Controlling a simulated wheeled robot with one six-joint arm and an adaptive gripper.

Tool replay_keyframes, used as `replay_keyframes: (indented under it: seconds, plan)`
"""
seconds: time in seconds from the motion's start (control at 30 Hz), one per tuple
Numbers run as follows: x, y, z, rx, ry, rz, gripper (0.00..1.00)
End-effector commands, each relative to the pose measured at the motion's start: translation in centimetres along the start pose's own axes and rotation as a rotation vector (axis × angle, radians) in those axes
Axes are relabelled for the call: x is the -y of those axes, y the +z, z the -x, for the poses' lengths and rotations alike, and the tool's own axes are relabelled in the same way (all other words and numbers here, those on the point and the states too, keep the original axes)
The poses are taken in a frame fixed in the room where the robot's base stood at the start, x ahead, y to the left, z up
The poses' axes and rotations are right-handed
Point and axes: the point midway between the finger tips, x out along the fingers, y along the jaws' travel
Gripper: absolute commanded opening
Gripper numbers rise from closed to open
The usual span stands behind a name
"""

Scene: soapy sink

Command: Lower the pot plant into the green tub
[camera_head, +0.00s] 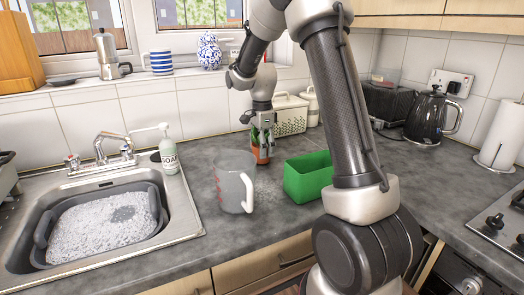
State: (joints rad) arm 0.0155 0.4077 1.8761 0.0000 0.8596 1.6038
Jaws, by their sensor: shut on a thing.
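The pot plant (260,154) is a small terracotta-coloured pot with green leaves on top. It stands upright at the middle of the counter, behind the measuring jug and to the left of the green tub. My gripper (262,133) comes down from above and is shut on it; its fingers hide part of the leaves and pot. I cannot tell whether the pot's base touches the counter. The green tub (306,182) is an open rectangular box on the counter, to the right of and nearer than the pot. My arm covers its right end.
A clear measuring jug (234,184) stands just left of the tub. A soap bottle (169,155) and the sink with a grey basin of suds (152,207) are at the left. A cream bread bin (291,118) is behind my gripper. A black kettle (424,117) stands at the right.

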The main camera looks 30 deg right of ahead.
Motion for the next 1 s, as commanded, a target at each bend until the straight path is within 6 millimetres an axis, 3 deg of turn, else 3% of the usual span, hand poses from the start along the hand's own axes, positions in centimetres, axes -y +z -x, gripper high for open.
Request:
replay_keyframes:
  seconds: [0.33, 0.57, 1.0]
  plan:
    - [0.1, 0.0, 6.9, 0.000, -0.007, 0.000, 0.31]
    - [-0.6, -0.2, 10.0, 0.000, -0.005, 0.000, 0.31]
    - [-7.6, -2.5, 14.9, 0.000, -0.006, -0.002, 0.31]
